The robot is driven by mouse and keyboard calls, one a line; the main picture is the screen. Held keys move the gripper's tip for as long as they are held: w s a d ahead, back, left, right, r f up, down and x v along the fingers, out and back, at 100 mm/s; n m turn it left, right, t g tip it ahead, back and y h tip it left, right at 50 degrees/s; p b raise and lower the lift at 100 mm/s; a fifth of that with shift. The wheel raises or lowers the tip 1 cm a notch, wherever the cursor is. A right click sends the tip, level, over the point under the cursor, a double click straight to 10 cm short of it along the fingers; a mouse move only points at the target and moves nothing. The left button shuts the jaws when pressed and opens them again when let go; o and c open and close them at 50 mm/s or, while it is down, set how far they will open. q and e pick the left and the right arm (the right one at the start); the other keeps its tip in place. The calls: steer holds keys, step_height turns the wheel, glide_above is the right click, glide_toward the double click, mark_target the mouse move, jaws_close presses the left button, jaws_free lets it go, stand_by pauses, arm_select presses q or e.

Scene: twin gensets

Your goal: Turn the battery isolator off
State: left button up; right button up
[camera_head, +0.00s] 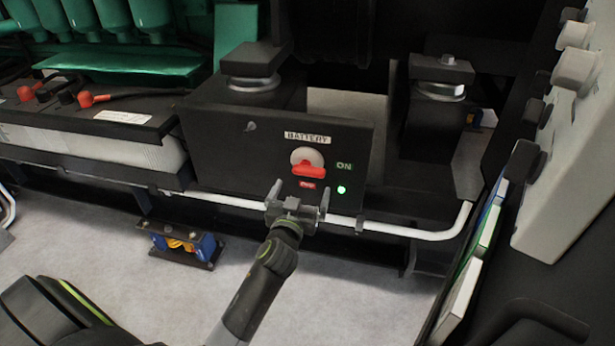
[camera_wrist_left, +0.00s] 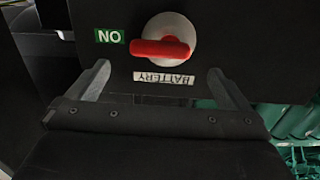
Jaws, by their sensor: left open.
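The battery isolator is a red handle (camera_head: 308,169) on a pale round base, on the front of a black box (camera_head: 228,135). A BATTERY label (camera_head: 307,138) is above it, a green ON label (camera_head: 344,166) to its right and a small red label (camera_head: 307,185) below. A green lamp (camera_head: 341,189) is lit. The handle lies about level; in the upside-down left wrist view the handle (camera_wrist_left: 160,48) lies towards ON. My left gripper (camera_head: 300,190) is open and empty, just in front of and below the handle, apparently not touching it. My right gripper is out of view.
A white pipe (camera_head: 400,232) runs low across the front of the box. A battery with red-capped terminals (camera_head: 92,99) is at the left. A pale panel with knobs (camera_head: 575,140) stands close at the right.

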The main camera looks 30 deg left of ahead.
mark_target(308, 174)
arm_select(q)
steer(key=x, duration=0.5)
steer(key=shift+w+a+b, duration=0.15)
steer(key=shift+w+b, duration=0.15)
steer(key=shift+w, duration=0.1)
steer(key=shift+w+a, duration=0.15)
steer(key=shift+w, duration=0.4)
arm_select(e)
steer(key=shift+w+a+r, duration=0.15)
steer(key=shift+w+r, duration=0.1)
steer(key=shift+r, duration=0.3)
arm_select(q)
steer(key=shift+c, duration=0.4)
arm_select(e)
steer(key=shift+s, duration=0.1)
arm_select(q)
steer(key=c, duration=0.9)
steer(key=shift+o, duration=0.2)
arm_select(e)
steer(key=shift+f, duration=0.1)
